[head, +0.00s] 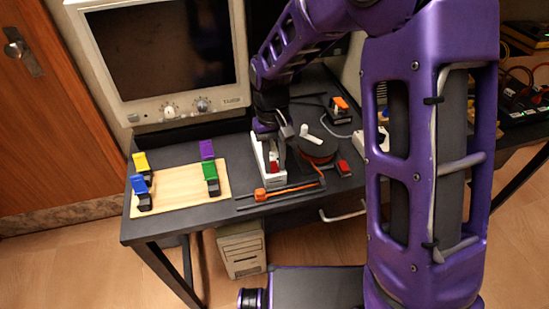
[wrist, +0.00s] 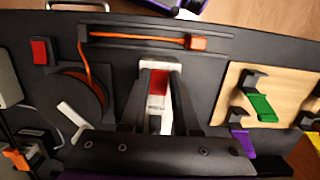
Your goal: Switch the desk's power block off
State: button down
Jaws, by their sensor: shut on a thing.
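The power block is a narrow white block with a red switch on top. It sits on the dark desk (head: 170,152), left of the spool, in the head view (head: 273,181). In the wrist view the power block (wrist: 174,66) lies between the two dark fingers, its red switch (wrist: 158,82) facing up at me. My gripper (head: 275,155) reaches down over the block, and in the wrist view my gripper (wrist: 160,75) is shut on its sides. The fingers hide parts of the block. I cannot tell the switch's position.
A dark reel with orange cord (head: 317,146) and a red-topped block (head: 343,167) stand close right. A wooden board (head: 180,189) with several coloured clips is left, a monitor (head: 162,55) behind.

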aim_at(272, 162)
jog(key=c, duration=0.6)
grip_release()
jog(key=shift+c, duration=0.2)
notch_tip(272, 162, up, 17)
jog(key=w+p, duration=0.2)
jog(key=p, duration=0.1)
jog(key=shift+a+r, duration=0.15)
jog(key=shift+a, duration=0.15)
jog(key=shift+w, duration=0.1)
